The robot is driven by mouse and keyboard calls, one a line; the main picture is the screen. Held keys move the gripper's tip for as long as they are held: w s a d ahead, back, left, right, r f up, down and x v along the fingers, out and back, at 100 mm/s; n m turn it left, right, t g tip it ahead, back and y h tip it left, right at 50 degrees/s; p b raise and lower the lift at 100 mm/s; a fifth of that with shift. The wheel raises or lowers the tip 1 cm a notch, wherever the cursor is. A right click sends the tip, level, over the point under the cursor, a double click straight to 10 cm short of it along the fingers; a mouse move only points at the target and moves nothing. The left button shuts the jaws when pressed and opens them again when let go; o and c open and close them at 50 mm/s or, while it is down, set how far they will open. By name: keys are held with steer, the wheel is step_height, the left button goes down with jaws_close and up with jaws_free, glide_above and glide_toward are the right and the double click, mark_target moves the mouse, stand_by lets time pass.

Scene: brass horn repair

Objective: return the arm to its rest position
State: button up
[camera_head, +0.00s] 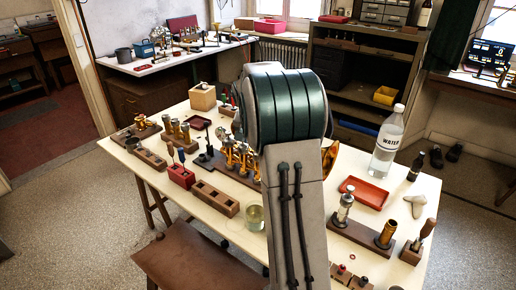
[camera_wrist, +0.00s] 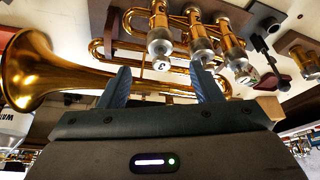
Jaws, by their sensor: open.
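My gripper (camera_wrist: 163,75) shows in the wrist view with its two blue-grey fingers spread apart and nothing between them. Beyond the fingertips lies a brass horn (camera_wrist: 62,77), its bell at the left and its numbered valves at the top centre. I cannot tell how far the fingertips are from the horn's tubing. In the head view my arm rises over the middle of the table and hides my gripper and much of the horn. The horn's valves (camera_head: 243,158) show just left of my arm, and a bit of the bell (camera_head: 330,160) just right of it.
The wooden table (camera_head: 205,213) holds a red block with tools (camera_head: 181,174), an empty compartment block (camera_head: 214,199), a glass jar (camera_head: 255,217), a red tray (camera_head: 363,192), a tall water bottle (camera_head: 387,145) and a small dark bottle (camera_head: 416,165). A brown stool (camera_head: 190,262) stands in front.

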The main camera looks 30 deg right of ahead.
steer(key=v, duration=0.6)
steer(key=s+a+r+n+y+p, duration=0.15)
steer(key=s+a+n, duration=0.25)
steer(key=s+a, duration=0.9)
steer(key=s+a+f+n+y, duration=0.1)
steer(key=s+a+f+n, duration=0.1)
steer(key=s, duration=0.6)
steer(key=s+a+f+n+p, duration=0.1)
steer(key=s+a, duration=0.3)
steer(key=s, duration=0.5)
steer(key=shift+f+n+g+y, duration=0.3)
steer(key=shift+f+n+y, duration=0.05)
steer(key=shift+n, duration=0.45)
steer(key=shift+a, duration=0.15)
